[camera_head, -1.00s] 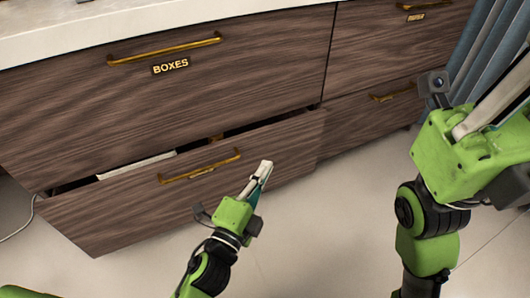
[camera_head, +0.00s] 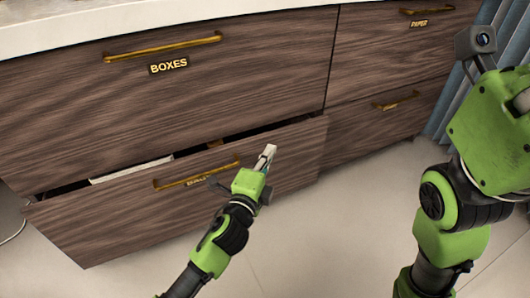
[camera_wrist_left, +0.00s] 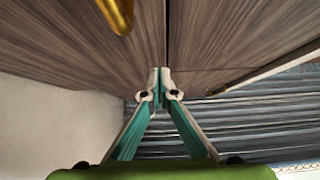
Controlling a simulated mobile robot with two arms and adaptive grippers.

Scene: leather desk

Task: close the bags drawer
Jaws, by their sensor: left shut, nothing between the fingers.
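The bags drawer (camera_head: 120,220) is the lower left drawer, its label partly hidden. It stands partly open, with a dark gap along its top edge and something white (camera_head: 130,170) inside. Its brass handle (camera_head: 197,176) is on the front. My left gripper (camera_head: 268,154) is shut and empty, in front of the right part of the drawer front, right of the handle. I cannot tell whether it touches. In the left wrist view its fingertips (camera_wrist_left: 155,87) are together against a background of wood fronts. My right arm shows at the right, its fingers out of frame.
The closed boxes drawer (camera_head: 200,90) is above, under a pale countertop (camera_head: 130,20). Closed drawers stand to the right, the upper with a label (camera_head: 419,23), the lower with a brass handle (camera_head: 395,101). A blue-grey curtain (camera_head: 447,110) hangs beyond. The floor (camera_head: 330,240) in front is clear.

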